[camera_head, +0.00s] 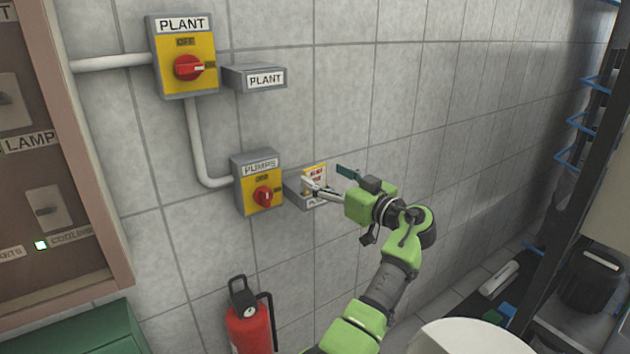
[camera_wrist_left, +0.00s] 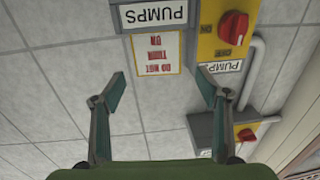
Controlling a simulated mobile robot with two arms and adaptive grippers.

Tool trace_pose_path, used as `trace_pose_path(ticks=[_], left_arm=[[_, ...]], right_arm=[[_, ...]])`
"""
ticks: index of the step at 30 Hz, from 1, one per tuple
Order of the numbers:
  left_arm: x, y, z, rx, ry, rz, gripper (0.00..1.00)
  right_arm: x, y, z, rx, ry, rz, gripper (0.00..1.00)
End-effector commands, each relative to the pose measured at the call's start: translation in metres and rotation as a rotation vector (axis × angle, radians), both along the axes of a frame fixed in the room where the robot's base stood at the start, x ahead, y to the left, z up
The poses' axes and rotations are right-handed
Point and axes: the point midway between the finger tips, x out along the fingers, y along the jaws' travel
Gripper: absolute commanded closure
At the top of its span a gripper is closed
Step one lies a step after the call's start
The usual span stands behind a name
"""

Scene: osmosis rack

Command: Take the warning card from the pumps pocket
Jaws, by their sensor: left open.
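The warning card (camera_head: 315,172) stands in the grey pumps pocket (camera_head: 292,190) on the tiled wall, its upper part sticking out. In the left wrist view the card (camera_wrist_left: 156,53) is white with a yellow edge and red "DO NOT TURN ON" text, upside down, with the pocket (camera_wrist_left: 122,20) at the top. My left gripper (camera_head: 326,177) is open at the card, partly covering the pocket in the head view. In the left wrist view its fingers (camera_wrist_left: 162,88) are spread wide, with the card beyond them and nothing between the tips. My right gripper is not in view.
The yellow pumps switch (camera_head: 249,198) with a red knob is left of the pocket. Above are the plant switch (camera_head: 201,82) and the plant pocket (camera_head: 240,80). A fire extinguisher (camera_head: 249,325) stands below. A dark rack (camera_head: 590,150) is at the right.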

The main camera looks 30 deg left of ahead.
Motion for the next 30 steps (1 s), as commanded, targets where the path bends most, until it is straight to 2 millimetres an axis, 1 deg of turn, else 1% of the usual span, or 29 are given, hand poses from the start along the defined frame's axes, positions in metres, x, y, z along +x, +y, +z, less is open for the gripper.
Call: trace_pose_path(ticks=[1, 3, 6, 9, 13, 19, 20, 21, 23, 24, 30], left_arm=[[0.002, 0.006, 0.004, 0.001, 0.004, 0.003, 0.32], [0.005, 0.014, 0.005, 0.001, 0.004, 0.003, 0.32], [0.010, 0.026, 0.003, 0.001, 0.005, 0.003, 0.32], [0.014, 0.038, 0.002, 0.001, 0.004, 0.002, 0.32], [0.017, 0.045, -0.001, -0.001, 0.001, 0.001, 0.32], [0.017, 0.045, -0.003, -0.001, 0.001, 0.001, 0.32], [0.017, 0.045, -0.003, -0.001, 0.001, 0.001, 0.37], [0.017, 0.045, -0.002, -0.001, 0.001, 0.001, 0.48], [0.017, 0.045, -0.002, -0.001, 0.001, 0.001, 0.63], [0.017, 0.045, -0.002, -0.001, 0.001, 0.001, 0.73], [0.017, 0.045, -0.002, 0.000, 0.001, 0.001, 0.73]], right_arm=[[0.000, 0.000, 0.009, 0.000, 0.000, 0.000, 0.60], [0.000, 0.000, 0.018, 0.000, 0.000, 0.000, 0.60], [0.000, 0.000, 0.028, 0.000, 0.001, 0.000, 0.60], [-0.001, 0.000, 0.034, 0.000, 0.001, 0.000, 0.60], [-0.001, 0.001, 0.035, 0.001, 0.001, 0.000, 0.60], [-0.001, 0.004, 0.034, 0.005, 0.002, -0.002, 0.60], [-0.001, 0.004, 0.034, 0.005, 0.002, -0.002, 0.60], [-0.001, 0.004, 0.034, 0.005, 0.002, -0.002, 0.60], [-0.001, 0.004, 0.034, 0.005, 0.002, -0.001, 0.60], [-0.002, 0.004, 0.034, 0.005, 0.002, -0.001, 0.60], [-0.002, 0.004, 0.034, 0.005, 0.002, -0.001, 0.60]])
